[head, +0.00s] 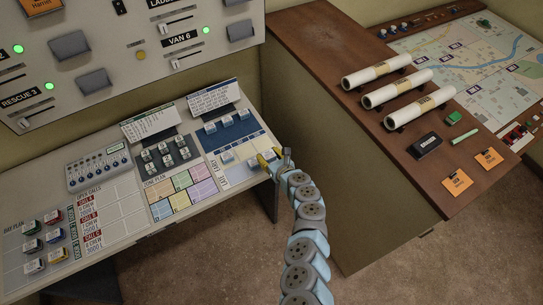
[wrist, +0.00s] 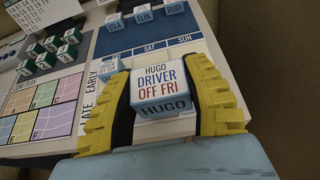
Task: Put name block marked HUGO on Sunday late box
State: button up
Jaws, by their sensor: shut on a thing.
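The HUGO block (wrist: 160,88) has a white top reading "HUGO DRIVER OFF FRI" and a blue front marked HUGO. My gripper (wrist: 163,68) is shut on it, with a yellow-and-black finger on each side. In the head view my gripper (head: 268,158) is at the right edge of the desk, over the weekend roster board (head: 236,137). The board has SAT and SUN columns and EARLY and LATE rows. The SUN heading (wrist: 183,38) shows beyond the block. The block and fingers hide the Sunday late box; I cannot tell whether the block touches the board.
Another blue-sided block (wrist: 108,67) sits on the board left of my gripper. Blue blocks ISLA (wrist: 115,22), ELIN (wrist: 143,14) and BURI (wrist: 173,7) stand at the board's far end. A brown desk (head: 340,120) is to the right.

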aim_at(269, 152)
jog(key=shift+w+d+f+b, duration=0.1)
jog(key=shift+w+f+b, duration=0.35)
jog(key=shift+w+b, duration=0.35)
jog(key=shift+w+d+f+b, duration=0.1)
jog(key=shift+w+f+b, duration=0.4)
jog(key=shift+b, duration=0.4)
jog(key=w+f+b, duration=0.1)
jog(key=b, duration=0.1)
jog(key=w+f+b, duration=0.1)
jog(key=f+b, duration=0.1)
jog(key=shift+w+d, duration=0.15)
jog(key=shift+w, duration=0.1)
jog(key=w+f+b, duration=0.2)
jog(key=b, duration=0.1)
jog(key=shift+w+d+f+b, duration=0.1)
jog(key=shift+d+f+b, duration=0.1)
jog(key=shift+b, duration=0.15)
jog(key=shift+d+f+b, duration=0.1)
jog(key=shift+f+b, duration=0.85)
jog(key=shift+f, duration=0.45)
jog(key=shift+f, duration=0.2)
jog(key=o, duration=1)
jog(key=shift+r, duration=0.1)
